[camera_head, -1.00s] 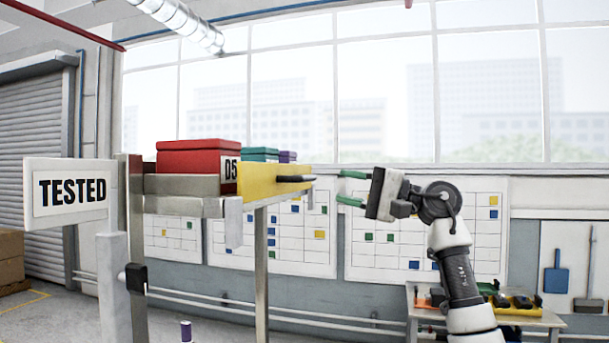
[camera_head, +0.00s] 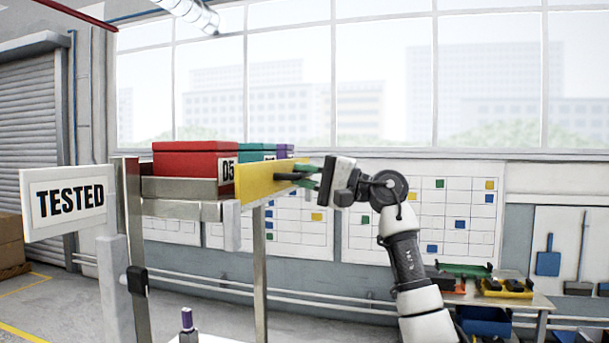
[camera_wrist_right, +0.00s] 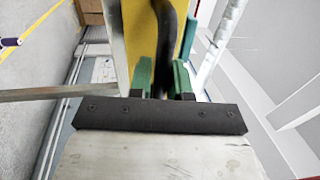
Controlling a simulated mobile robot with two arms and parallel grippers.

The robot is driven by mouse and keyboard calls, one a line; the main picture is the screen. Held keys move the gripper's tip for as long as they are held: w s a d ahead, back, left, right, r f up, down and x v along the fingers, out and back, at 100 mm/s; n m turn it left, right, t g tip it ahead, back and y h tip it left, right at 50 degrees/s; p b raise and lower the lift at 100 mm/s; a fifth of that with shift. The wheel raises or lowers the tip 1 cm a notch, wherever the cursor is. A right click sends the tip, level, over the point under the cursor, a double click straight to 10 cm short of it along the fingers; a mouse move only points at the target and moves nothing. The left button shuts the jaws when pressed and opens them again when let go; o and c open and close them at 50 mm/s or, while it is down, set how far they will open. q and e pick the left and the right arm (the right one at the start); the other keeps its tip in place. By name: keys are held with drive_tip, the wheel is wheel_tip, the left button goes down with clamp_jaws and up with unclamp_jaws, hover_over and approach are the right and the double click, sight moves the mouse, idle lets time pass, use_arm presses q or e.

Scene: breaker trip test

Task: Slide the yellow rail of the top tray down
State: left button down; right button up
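The yellow rail (camera_head: 255,180) runs along the side of the top tray (camera_head: 180,188), near the top of a metal stand. A black handle (camera_head: 287,176) sticks out from the rail's right part. My right gripper (camera_head: 306,175) is at this handle, its green fingers above and below it. In the right wrist view, the green fingers (camera_wrist_right: 163,82) lie close on both sides of the black handle (camera_wrist_right: 168,45), with the yellow rail (camera_wrist_right: 140,30) behind. The gripper looks shut on the handle, though contact is partly hidden. My left gripper is not in view.
A red box (camera_head: 190,160) labelled 05, a teal box (camera_head: 252,151) and a purple box (camera_head: 285,151) sit in the tray. A "TESTED" sign (camera_head: 68,202) hangs left of the stand. A bench (camera_head: 540,302) with parts stands at the right.

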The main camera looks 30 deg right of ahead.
clamp_jaws()
wheel_tip(320, 180, down, 6)
drive_tip(key=b, duration=0.4)
drive_tip(key=shift+r, duration=0.25)
drive_tip(key=shift+w+a+f, duration=0.1)
drive_tip(key=shift+w+f, duration=0.05)
drive_tip(key=shift+o, duration=2)
unclamp_jaws()
drive_tip(key=shift+o, duration=0.3)
